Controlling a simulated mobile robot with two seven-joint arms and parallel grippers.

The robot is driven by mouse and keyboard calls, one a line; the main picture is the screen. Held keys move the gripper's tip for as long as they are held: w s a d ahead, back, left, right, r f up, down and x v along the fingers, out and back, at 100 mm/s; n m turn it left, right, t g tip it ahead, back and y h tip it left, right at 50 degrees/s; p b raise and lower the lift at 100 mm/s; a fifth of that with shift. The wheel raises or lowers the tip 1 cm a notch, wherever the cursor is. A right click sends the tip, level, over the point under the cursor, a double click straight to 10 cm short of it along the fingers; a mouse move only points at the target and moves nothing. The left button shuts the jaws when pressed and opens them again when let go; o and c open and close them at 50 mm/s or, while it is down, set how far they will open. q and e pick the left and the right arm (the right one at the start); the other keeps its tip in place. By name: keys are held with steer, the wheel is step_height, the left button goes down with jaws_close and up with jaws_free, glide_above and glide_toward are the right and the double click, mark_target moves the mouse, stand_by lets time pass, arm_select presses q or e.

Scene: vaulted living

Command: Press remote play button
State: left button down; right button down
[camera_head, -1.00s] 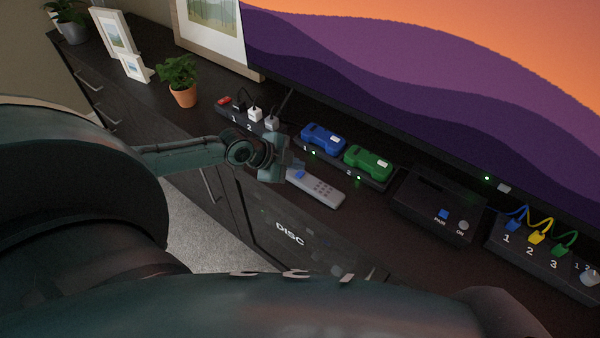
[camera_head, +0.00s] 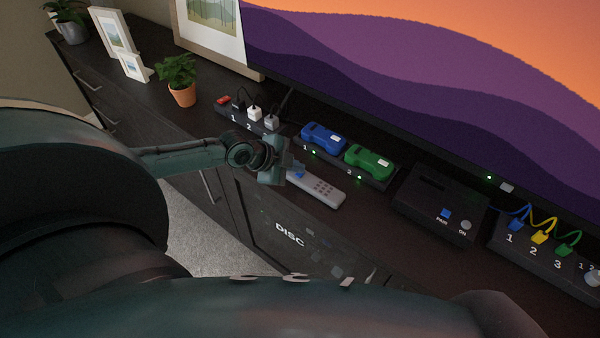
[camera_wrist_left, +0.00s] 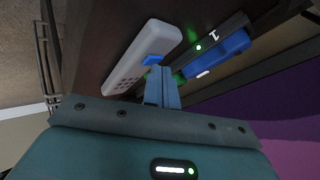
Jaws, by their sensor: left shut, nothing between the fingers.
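The remote (camera_head: 322,189) is a light grey bar lying on the dark cabinet top in the head view, with rows of small buttons and a blue button (camera_head: 299,175) near its left end. My left gripper (camera_head: 296,167) is over that left end. In the left wrist view the remote (camera_wrist_left: 140,62) lies beyond the shut fingers (camera_wrist_left: 162,82), and its blue button (camera_wrist_left: 153,60) is just past the fingertips. I cannot tell whether they touch it. The left gripper is shut and empty. My right gripper is not in view.
A charging dock holds a blue controller (camera_head: 323,138) and a green controller (camera_head: 369,160) behind the remote. A black box (camera_head: 438,206) with a blue button stands to the right. A power strip (camera_head: 232,112) and potted plant (camera_head: 180,80) are to the left. The cabinet's front edge is close.

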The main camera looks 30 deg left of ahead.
mark_target(296, 174)
arm_select(q)
steer(key=shift+f, duration=0.2)
steer(key=shift+r, duration=0.15)
stand_by(0.3)
steer(key=shift+r+p, duration=0.5)
steer(key=shift+r, duration=0.15)
step_height(296, 174, up, 5)
steer(key=p, duration=0.4)
stand_by(0.6)
